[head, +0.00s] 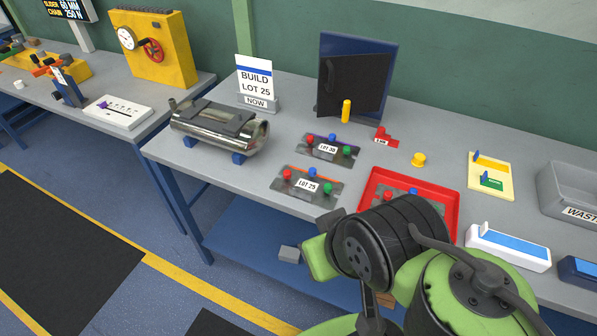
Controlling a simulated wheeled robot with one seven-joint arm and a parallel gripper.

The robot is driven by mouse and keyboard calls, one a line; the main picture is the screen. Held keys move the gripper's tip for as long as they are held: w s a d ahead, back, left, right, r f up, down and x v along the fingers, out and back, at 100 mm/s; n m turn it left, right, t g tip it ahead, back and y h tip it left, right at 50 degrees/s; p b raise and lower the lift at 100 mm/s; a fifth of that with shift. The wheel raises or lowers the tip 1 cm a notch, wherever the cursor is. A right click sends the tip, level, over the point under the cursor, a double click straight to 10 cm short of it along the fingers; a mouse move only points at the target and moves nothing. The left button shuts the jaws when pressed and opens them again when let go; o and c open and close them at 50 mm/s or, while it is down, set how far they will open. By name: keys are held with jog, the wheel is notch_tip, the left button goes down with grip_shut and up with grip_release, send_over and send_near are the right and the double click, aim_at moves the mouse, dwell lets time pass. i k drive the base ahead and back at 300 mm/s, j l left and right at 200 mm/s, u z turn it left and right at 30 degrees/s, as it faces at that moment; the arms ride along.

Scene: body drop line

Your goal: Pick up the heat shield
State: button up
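Two flat grey metal plates with coloured knobs lie on the workbench: one labelled LOT 25 (291,190) nearer, one labelled LOT 30 (310,149) behind it. A third similar plate is partly visible in a red tray (448,197), mostly hidden by my arm. A shiny metal canister (198,141) rests on blue supports at the left of the bench, with a darker plate on top. No label says "heat shield"; the lot plates look like the likely pieces. My green and black arm covers the lower right; my gripper's fingers cannot be seen.
A sign (256,79) reads BUILD LOT 25 NOW. A dark cabinet (371,48) with its door ajar, a yellow post (346,111), a red block (385,136), a yellow button (418,159) and a grey WASTE bin (555,201) stand around the bench.

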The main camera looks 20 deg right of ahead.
aim_at(300, 185)
jog(key=i+j, duration=0.75)
jog(key=j, duration=0.1)
